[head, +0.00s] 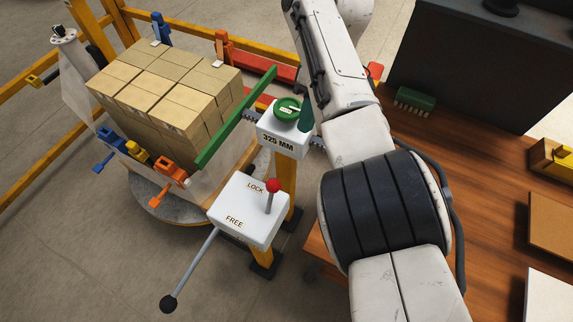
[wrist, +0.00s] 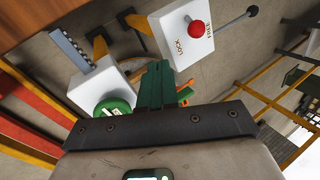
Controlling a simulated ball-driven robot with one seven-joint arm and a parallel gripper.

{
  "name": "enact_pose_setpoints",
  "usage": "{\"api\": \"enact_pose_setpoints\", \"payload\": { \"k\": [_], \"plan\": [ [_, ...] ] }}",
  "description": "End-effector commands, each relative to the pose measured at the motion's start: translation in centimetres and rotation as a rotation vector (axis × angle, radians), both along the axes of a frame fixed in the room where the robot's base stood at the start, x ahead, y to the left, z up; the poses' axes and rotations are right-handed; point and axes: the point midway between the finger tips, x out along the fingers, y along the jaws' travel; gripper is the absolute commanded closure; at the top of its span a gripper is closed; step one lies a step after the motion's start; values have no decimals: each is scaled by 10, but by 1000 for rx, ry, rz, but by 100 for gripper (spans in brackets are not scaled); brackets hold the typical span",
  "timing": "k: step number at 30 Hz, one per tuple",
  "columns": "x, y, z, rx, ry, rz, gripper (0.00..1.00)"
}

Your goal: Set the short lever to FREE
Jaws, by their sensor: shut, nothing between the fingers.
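The short lever (head: 271,197) has a red knob and rises from the top of a white box (head: 262,229) marked LOCK and FREE. In the head view its knob is near the LOCK word (head: 255,187), at the far end from FREE (head: 234,221). In the wrist view the red knob (wrist: 195,27) shows from above, so its tilt is hard to read. My gripper (wrist: 157,68) has green fingers, shut and empty. In the head view the fingers (head: 306,112) point down beside the green dial, apart from the short lever and up and right of it.
A longer grey lever with a black knob (head: 168,303) sticks out from the box's side. A white "325 MM" head with a green dial (head: 287,108) stands on a yellow post behind. Stacked bricks (head: 165,95) and a green bar (head: 236,117) are left; a wooden table (head: 478,180) is right.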

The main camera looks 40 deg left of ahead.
Motion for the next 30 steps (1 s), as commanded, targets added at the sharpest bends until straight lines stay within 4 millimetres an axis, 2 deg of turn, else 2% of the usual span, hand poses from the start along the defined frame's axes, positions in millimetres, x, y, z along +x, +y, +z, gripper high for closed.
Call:
{"api": "enact_pose_setpoints", "payload": {
  "k": [5,10,14,24,26,30],
  "plan": [
    [0,0,-1,0,0,-1,100],
    [-6,-1,-13,0,1,-1,100],
    [-15,-3,-31,-3,3,-1,100],
    [-44,-5,-93,-2,1,-1,100],
    [-50,-5,-86,2,-1,1,100],
    [-63,-7,-85,2,1,0,100]
  ]
}}
